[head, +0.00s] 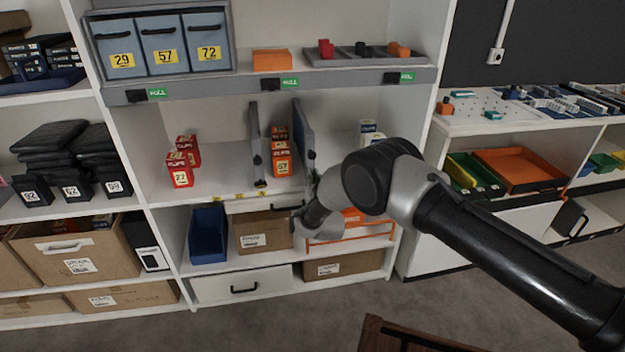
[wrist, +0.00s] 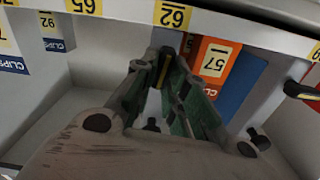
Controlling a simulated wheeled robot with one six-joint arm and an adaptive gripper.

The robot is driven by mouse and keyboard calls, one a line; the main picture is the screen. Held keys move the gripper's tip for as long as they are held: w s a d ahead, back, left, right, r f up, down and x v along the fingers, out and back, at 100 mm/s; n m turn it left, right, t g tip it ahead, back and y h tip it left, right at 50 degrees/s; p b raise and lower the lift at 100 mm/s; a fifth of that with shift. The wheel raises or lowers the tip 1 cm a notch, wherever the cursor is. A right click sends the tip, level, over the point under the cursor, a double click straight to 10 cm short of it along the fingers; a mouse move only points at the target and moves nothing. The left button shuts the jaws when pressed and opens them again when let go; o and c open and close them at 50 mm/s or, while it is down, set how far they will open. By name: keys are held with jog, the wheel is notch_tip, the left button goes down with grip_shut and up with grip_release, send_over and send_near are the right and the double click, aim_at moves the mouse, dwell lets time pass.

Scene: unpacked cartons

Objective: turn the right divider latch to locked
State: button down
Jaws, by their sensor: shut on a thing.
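The right divider (head: 302,128) is a dark blue-grey upright panel on the middle shelf, right of the stack of red and orange boxes. My gripper (head: 311,172) is at its front lower edge, reached from below. In the wrist view, the green-grey fingers of my gripper (wrist: 165,70) are closed around a narrow black and yellow piece, the right divider latch (wrist: 165,62). The fingers hide most of the latch, so I cannot tell its turn position. The left divider (head: 256,145) stands apart; its black and yellow latch (wrist: 303,92) shows at the wrist view's right edge.
An orange box labelled 57 (wrist: 215,65) is close beside my fingers. Clips boxes (wrist: 52,40) stand on the other side, with free shelf between. The shelf edge with yellow number labels (wrist: 130,10) runs close by. A blue bin (head: 208,235) and carton (head: 263,232) sit below.

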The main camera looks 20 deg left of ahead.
jog(key=shift+w+d+f+m, duration=0.1)
jog(key=shift+d+f+m, duration=0.1)
jog(key=shift+m, duration=2.55)
jog(key=shift+w+d+f+m, duration=0.1)
jog(key=shift+f+m, duration=0.05)
jog(key=shift+m, duration=2.55)
jog(key=shift+w+d+f+m, duration=0.1)
jog(key=shift+f+m, duration=0.1)
jog(key=shift+m, duration=2.55)
jog(key=c, duration=1.4)
grip_release()
jog(key=shift+c, duration=0.2)
